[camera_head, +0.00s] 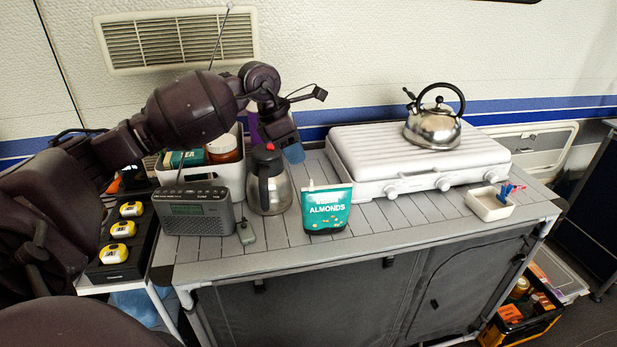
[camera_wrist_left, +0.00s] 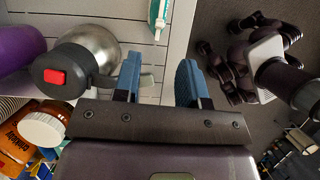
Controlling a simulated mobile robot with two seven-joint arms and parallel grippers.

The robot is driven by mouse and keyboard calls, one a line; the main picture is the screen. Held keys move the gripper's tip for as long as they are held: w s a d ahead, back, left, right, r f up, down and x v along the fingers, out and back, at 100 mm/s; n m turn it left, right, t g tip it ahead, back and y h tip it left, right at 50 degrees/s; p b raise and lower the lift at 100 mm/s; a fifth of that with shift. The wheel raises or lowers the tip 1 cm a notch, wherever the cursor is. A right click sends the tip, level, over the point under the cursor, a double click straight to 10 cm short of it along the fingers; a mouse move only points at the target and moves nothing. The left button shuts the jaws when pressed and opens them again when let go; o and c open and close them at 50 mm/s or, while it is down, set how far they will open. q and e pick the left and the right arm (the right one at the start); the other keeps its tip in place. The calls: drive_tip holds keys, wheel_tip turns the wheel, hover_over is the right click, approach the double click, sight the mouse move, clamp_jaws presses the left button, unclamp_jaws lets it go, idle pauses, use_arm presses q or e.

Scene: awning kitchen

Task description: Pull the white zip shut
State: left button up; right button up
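The teal almonds bag (camera_head: 327,212) stands upright near the front edge of the table. A white zip strip (camera_head: 328,188) runs along its top, with a small white tab (camera_head: 311,184) towards the left end. The bag shows edge-on at the top of the left wrist view (camera_wrist_left: 154,12), with a small white piece (camera_wrist_left: 157,32) at its end. My left gripper (camera_head: 293,153) is above and behind the bag, apart from it. In the left wrist view its two blue fingers (camera_wrist_left: 160,82) are spread with nothing between them. My right gripper is not in view.
A steel jug (camera_head: 270,182) stands left of the bag, close to my left gripper. A radio (camera_head: 197,211) and a small grey-green object (camera_head: 245,232) are further left. A white stove (camera_head: 400,160) with a kettle (camera_head: 433,127) is at right. The table in front of the stove is clear.

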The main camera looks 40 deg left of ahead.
sight(311, 185)
use_arm(q)
drive_tip(key=x, duration=0.8)
drive_tip(key=shift+f+b, duration=0.25)
drive_tip(key=shift+b, duration=0.05)
clamp_jaws()
